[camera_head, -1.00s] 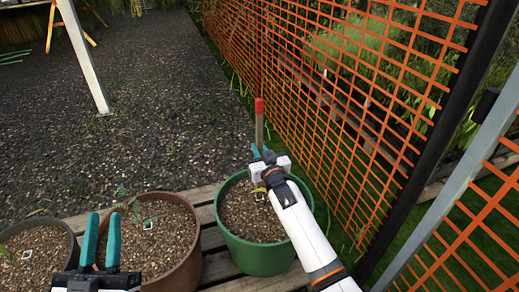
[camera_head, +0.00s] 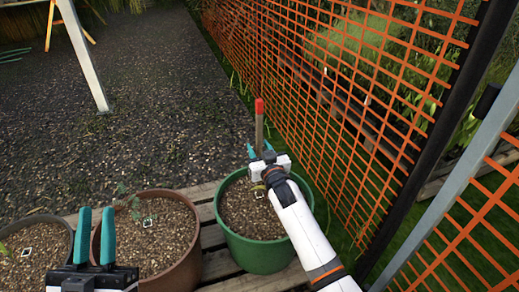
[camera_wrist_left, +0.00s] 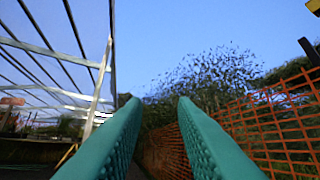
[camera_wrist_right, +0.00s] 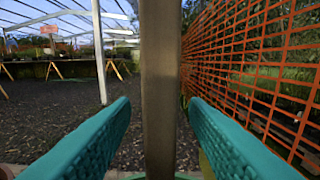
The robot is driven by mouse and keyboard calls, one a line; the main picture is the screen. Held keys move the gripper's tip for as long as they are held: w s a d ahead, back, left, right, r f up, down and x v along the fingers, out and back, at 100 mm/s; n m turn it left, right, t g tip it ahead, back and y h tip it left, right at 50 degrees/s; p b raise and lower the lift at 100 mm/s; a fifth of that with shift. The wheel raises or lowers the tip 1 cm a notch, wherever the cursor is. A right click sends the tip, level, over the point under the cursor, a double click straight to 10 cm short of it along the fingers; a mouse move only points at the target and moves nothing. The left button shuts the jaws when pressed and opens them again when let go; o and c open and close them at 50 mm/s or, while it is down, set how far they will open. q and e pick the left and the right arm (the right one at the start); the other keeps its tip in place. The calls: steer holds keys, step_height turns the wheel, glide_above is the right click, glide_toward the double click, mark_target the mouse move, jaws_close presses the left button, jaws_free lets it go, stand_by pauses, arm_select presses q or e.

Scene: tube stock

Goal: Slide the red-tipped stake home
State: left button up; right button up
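The stake (camera_head: 259,131) is a brown wooden post with a red tip (camera_head: 259,106). It stands upright at the far side of the green pot (camera_head: 262,257); its lower end is hidden behind my right gripper. My right gripper (camera_head: 260,151) is low over the pot. In the right wrist view its teal fingers stand open on either side of the stake (camera_wrist_right: 160,90), with a gap showing on both sides. My left gripper (camera_head: 95,237) is open and empty, in front of the brown pot, with its fingers pointing up.
A brown pot (camera_head: 188,265) with a small plant and a dark pot (camera_head: 68,236) stand to the left on wooden slats (camera_head: 215,238). An orange mesh fence (camera_head: 335,105) runs close on the right. Open gravel (camera_head: 140,120) lies behind the pots.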

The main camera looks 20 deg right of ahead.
steer(key=s+p, duration=0.1)
steer(key=s, duration=0.3)
steer(key=shift+s+d+p, duration=0.1)
steer(key=shift+s+p, duration=0.25)
steer(key=shift+p, duration=0.05)
arm_select(q)
step_height(320, 180, down, 12)
steer(key=w+a+g+y+p, duration=0.1)
steer(key=w+g+y, duration=0.1)
steer(key=g, duration=0.7)
steer(key=shift+w+a+y+p, duration=0.2)
steer(key=shift+y+p, duration=0.15)
steer(key=shift+y, duration=0.15)
arm_select(e)
steer(key=s, duration=0.7)
steer(key=shift+s, duration=0.15)
steer(key=shift+d, duration=0.1)
arm_select(q)
steer(key=shift+d, duration=0.1)
